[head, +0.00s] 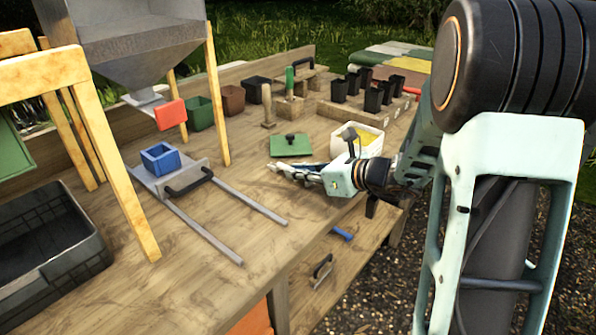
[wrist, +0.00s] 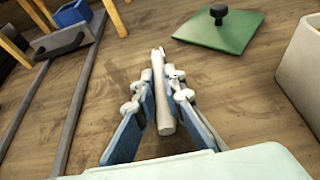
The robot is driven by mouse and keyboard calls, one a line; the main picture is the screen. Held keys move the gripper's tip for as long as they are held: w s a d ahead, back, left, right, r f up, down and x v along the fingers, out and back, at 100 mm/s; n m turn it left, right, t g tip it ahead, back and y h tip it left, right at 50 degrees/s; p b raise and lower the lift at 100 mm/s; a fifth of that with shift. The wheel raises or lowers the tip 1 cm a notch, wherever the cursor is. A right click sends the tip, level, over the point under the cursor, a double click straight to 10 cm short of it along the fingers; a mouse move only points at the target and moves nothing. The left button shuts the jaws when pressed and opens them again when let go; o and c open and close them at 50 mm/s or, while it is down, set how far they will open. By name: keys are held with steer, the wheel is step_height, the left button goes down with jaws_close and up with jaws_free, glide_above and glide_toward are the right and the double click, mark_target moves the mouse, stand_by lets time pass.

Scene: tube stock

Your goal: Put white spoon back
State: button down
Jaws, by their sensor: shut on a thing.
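The white spoon (wrist: 157,88) shows in the wrist view as a slim pale stick between my fingers, pointing away from me. My gripper (wrist: 158,82) is shut on it, with a finger on each side. In the head view my gripper (head: 284,171) is low over the bench, left of the cream tub. I cannot tell whether the spoon touches the wood. The cream tub (head: 338,142) holds something yellow, and a grey-headed tool (head: 349,134) shows at it. The tub is also at the right edge of the wrist view (wrist: 300,75).
A green lid with a black knob (head: 291,146) lies just beyond my gripper. A blue box (head: 160,160) sits on a railed sled at left, under a hopper (head: 135,40). Pots and a wooden block line the back. Bare wood (head: 245,180) lies left of my gripper.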

steer(key=shift+f, duration=0.15)
steer(key=c, duration=1.9)
jaws_free()
steer(key=shift+c, duration=0.2)
